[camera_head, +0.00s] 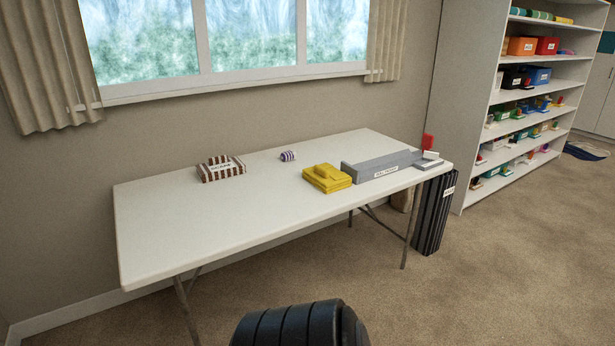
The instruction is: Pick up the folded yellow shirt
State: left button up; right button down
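The folded yellow shirt (326,178) lies on the white table (215,226), right of the table's middle. It looks like a flat folded stack with a smaller raised fold on top. Its right side is close to a long grey labelled tray; I cannot tell if they touch. Neither of my grippers shows in the head view.
On the table are a brown-and-white striped box (221,168), a small purple-and-white roll (288,156), the grey tray (382,166) and a red item (427,142). A dark ribbed bin (435,212) stands at the table's right end. The table's left front is clear.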

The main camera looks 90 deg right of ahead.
aim_at(329, 179)
jog(key=z, duration=2.9)
jog(key=u, duration=4.6)
jog(key=k+l+z, duration=0.15)
jog(key=z, duration=1.4)
jog(key=l+z, duration=0.45)
jog(key=l, duration=0.15)
jog(key=l+z, duration=0.45)
jog(key=l, duration=0.15)
jog(key=i+l+z, duration=0.2)
jog(key=l+z, duration=0.25)
jog(key=l, duration=0.15)
